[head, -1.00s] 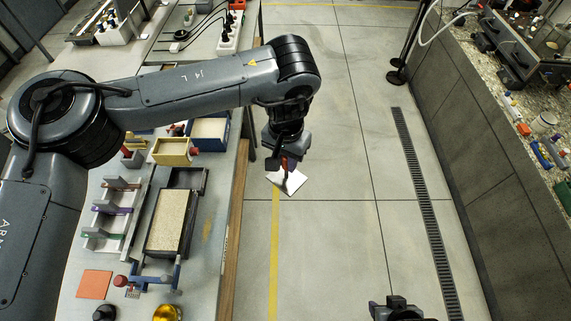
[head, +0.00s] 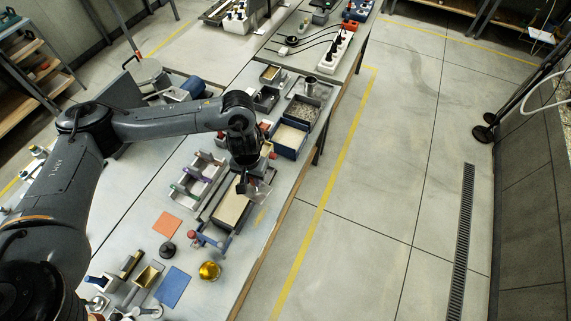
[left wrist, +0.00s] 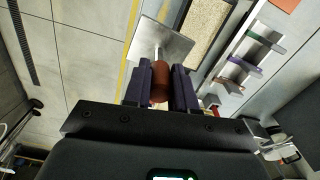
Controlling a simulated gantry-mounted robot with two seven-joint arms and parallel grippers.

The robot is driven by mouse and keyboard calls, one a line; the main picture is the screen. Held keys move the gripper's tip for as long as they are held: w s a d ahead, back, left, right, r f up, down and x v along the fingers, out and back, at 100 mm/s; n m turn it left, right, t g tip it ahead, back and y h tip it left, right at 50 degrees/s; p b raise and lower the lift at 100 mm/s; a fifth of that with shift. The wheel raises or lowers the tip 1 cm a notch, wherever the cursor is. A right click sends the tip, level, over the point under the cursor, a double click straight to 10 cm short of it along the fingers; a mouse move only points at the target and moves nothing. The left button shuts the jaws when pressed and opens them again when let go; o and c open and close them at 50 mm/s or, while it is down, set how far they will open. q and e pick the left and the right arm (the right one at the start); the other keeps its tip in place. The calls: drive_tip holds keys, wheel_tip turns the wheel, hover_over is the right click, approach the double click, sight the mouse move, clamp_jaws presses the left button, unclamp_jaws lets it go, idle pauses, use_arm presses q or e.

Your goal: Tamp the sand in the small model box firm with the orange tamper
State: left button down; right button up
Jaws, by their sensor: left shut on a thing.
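My left gripper (head: 246,184) is shut on the orange tamper's handle (left wrist: 160,82). The tamper's square, pale metal plate (left wrist: 160,42) points away from the fingers in the left wrist view, with a thin shaft between. In the head view the plate (head: 260,190) shows beside the gripper, near the upper end of the small model box (head: 217,220). The box holds a flat bed of pale sand (head: 232,208), which also shows in the left wrist view (left wrist: 208,28), apart from the plate in the picture. The gripper and arm hide part of the box's upper end. My right gripper is not in view.
A rack (head: 199,178) with coloured handles stands left of the box. Blue-walled sand trays (head: 290,138) lie beyond. An orange mat (head: 167,224), a blue mat (head: 172,287) and a gold dome (head: 209,271) lie nearer. The floor right of the bench is clear.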

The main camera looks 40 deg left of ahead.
use_arm(q)
drive_tip(key=s+a+f+n, duration=0.1)
drive_tip(key=s+a+f, duration=0.3)
drive_tip(key=s+a, duration=0.25)
drive_tip(key=s+a+f+b, duration=0.1)
drive_tip(key=a+f+b, duration=0.2)
drive_tip(key=f+b, duration=0.6)
wheel_tip(320, 180, down, 3)
drive_tip(key=shift+s+f, duration=0.2)
drive_tip(key=shift+s, duration=0.15)
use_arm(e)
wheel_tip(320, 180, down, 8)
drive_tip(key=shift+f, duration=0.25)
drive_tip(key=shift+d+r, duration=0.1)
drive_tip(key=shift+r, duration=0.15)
use_arm(q)
drive_tip(key=shift+s+p, duration=0.1)
drive_tip(key=shift+p, duration=0.45)
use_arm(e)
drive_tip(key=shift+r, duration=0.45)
use_arm(q)
drive_tip(key=shift+f, duration=0.1)
drive_tip(key=shift+f, duration=0.25)
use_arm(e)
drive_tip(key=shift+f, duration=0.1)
